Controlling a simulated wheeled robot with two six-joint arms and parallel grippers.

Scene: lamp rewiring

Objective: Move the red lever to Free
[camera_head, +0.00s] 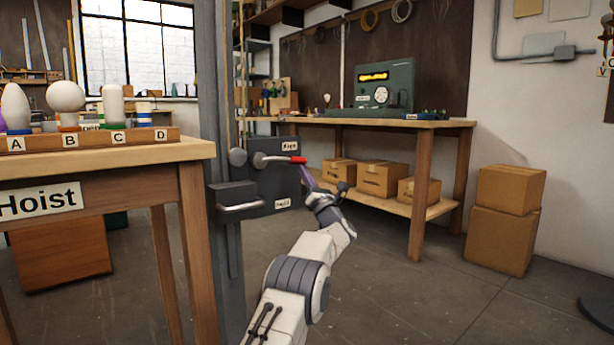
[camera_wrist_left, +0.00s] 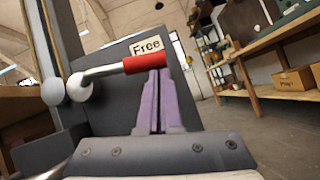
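The red lever (camera_head: 298,160) is a metal rod with a red grip on a dark box (camera_head: 262,185) fixed to the grey post. It points right, roughly level, a little below the Free label (camera_head: 289,146) and above a lower label (camera_head: 282,203), probably Hold. In the left wrist view the red grip (camera_wrist_left: 148,64) lies just below the Free label (camera_wrist_left: 146,46). My left gripper (camera_wrist_left: 157,74) has its purple fingers close together, nearly parallel. Their tips are at the underside of the red grip; whether they touch it is unclear. My right gripper is in neither view.
A wooden table (camera_head: 108,154) with the Hoist label and lettered bulbs stands at the left. A workbench (camera_head: 440,124) with a green device (camera_head: 384,84) stands behind, boxes on its lower shelf. Stacked cartons (camera_head: 505,190) are at the right. The floor in front is clear.

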